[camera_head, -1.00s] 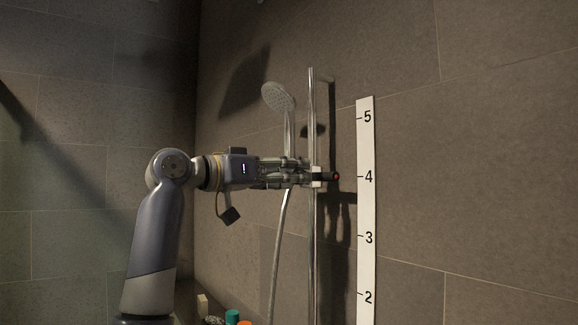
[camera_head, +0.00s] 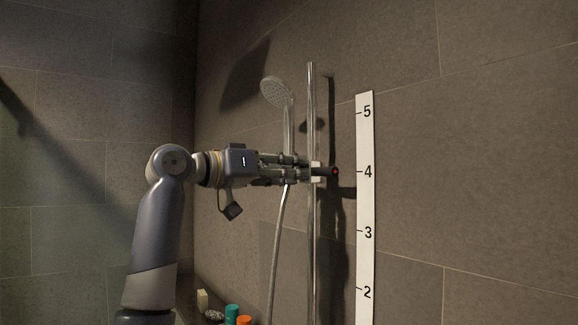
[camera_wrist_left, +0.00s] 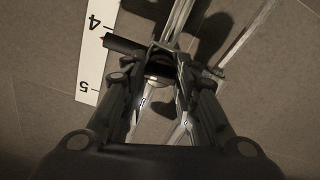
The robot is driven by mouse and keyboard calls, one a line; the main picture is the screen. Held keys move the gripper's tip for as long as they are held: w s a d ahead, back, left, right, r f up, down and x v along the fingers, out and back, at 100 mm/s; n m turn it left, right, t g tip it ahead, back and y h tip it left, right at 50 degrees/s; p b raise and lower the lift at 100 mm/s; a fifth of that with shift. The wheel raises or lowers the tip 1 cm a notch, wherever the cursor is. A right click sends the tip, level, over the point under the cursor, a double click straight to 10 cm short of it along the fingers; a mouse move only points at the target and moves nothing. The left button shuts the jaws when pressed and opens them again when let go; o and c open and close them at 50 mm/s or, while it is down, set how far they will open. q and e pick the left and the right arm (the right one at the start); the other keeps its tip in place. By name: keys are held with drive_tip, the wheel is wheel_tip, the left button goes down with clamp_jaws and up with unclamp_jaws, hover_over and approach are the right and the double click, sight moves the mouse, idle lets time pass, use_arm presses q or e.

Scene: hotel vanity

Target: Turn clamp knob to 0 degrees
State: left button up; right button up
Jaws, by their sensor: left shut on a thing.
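The shower clamp (camera_head: 316,178) is a small pale block on the vertical chrome rail (camera_head: 311,230). A dark cylindrical piece with a red tip (camera_head: 335,171) sticks out to its right, level with the 4 mark. My left gripper (camera_head: 306,169) reaches in from the left and is shut on the clamp knob, at the rail. In the left wrist view, my left gripper's fingers (camera_wrist_left: 158,72) stand on either side of the knob, and the dark cylinder (camera_wrist_left: 122,43) points left. The fingers partly hide the knob, so its angle cannot be read. My right gripper is not in view.
A white numbered scale strip (camera_head: 365,200) is on the tiled wall right of the rail. The hand shower (camera_head: 277,93) and its hose (camera_head: 275,260) hang just left of the rail, close to my gripper. A teal item (camera_head: 232,313) and an orange item (camera_head: 244,320) stand below.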

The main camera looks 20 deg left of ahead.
use_arm(q)
drive_tip(key=n, duration=1.6)
drive_tip(key=shift+a+p, duration=0.1)
drive_tip(key=shift+p, duration=0.2)
drive_tip(key=shift+r+n, duration=0.1)
drive_tip(key=shift+n, duration=0.3)
drive_tip(key=o, duration=1.1)
drive_tip(key=shift+c, duration=0.2)
drive_tip(key=v, duration=1.2)
drive_tip(key=shift+a, duration=0.1)
